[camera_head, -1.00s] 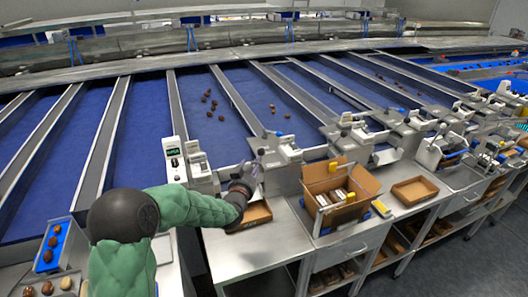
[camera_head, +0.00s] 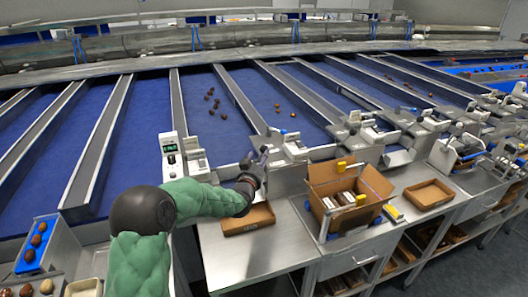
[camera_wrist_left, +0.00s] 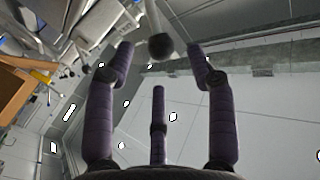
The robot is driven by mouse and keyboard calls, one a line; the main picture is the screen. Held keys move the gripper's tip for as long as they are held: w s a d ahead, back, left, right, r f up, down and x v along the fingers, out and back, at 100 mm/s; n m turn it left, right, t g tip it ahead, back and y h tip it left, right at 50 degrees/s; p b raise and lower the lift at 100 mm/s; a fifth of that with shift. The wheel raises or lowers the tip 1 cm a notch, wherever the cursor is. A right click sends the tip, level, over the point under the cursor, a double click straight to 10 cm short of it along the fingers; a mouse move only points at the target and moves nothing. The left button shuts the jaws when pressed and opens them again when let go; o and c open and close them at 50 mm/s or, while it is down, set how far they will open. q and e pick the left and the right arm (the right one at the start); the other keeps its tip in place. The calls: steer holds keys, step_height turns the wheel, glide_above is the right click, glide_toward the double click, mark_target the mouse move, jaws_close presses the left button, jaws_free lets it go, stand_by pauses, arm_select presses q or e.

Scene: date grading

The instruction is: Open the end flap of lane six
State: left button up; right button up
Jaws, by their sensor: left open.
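Blue-bedded lanes (camera_head: 135,140) run away from me between metal dividers. I see no number that marks lane six. A metal end unit (camera_head: 293,148) stands at the foot of the lane holding several dates. My left gripper (camera_head: 259,160) is close to this unit's left side, above the cardboard tray. In the left wrist view its purple fingers (camera_wrist_left: 161,55) are spread and hold nothing. A dark round knob (camera_wrist_left: 160,46) shows between the two upper fingertips; I cannot tell whether they touch it. The flap itself is not clearly visible. My right gripper is not in view.
An open cardboard box (camera_head: 340,205) with packs stands on the steel bench right of my gripper. An empty cardboard tray (camera_head: 247,220) lies below the gripper, another (camera_head: 428,194) farther right. A small display unit (camera_head: 170,155) stands to the left.

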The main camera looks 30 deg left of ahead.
mark_target(263, 152)
arm_select(q)
steer(key=shift+b+x, duration=0.3)
steer(key=shift+x, duration=2.85)
jaws_close()
